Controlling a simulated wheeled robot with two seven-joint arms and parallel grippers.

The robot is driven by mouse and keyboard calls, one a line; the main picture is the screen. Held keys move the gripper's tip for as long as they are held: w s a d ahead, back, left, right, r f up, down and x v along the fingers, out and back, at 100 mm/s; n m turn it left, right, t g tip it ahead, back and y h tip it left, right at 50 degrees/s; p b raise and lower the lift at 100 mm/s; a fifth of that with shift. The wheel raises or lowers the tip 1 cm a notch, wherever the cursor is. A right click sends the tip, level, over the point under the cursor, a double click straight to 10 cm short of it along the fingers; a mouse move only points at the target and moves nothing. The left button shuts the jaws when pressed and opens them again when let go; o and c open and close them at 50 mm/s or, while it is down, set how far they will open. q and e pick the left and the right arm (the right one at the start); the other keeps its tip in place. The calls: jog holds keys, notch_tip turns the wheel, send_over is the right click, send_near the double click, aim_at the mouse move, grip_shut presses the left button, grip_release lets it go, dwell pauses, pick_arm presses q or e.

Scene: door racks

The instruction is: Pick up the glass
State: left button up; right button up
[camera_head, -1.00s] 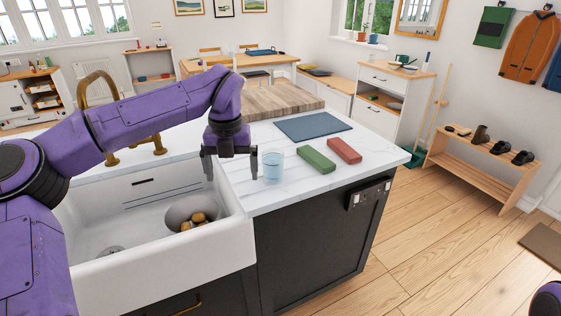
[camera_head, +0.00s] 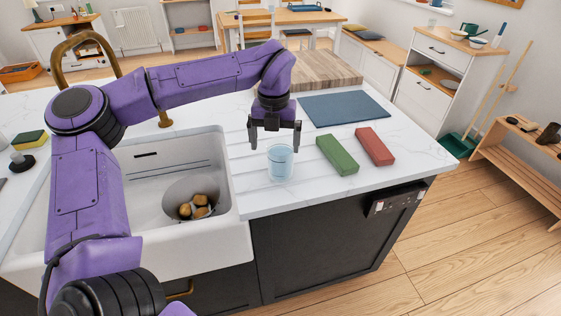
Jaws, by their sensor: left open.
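The glass (camera_head: 281,164) is a clear, light-blue tumbler standing upright on the white marble counter, to the right of the sink. My left gripper (camera_head: 274,144) is open, pointing down, with its two dark fingers spread. In the picture the fingertips lie just above and behind the glass's rim, one to each side. The glass is in front of the gripper and nothing appears held. I cannot tell whether a finger touches the glass. My right gripper is out of view.
A green block (camera_head: 337,155) and a red block (camera_head: 375,147) lie right of the glass. Behind are a blue mat (camera_head: 344,109) and a wooden board (camera_head: 322,72). The white sink (camera_head: 215,250) with a bowl of brown items (camera_head: 193,190) is on the left, below a brass tap (camera_head: 75,50).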

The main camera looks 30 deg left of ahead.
pick_arm(q)
jog(key=f, duration=0.2)
jog(key=w+f+p, duration=0.1)
jog(key=f, duration=0.1)
jog(key=w+f, duration=0.1)
jog(key=f, duration=0.1)
jog(key=shift+w+d, duration=0.15)
jog(key=shift+d, duration=0.25)
jog(key=shift+s+a+r, duration=0.1)
jog(key=shift+s+r, duration=0.05)
jog(key=shift+s, duration=0.25)
jog(key=shift+s+r, duration=0.1)
jog(key=shift+s, duration=0.05)
jog(key=c, duration=1.3)
jog(key=shift+c, duration=0.2)
jog(key=shift+w, duration=0.2)
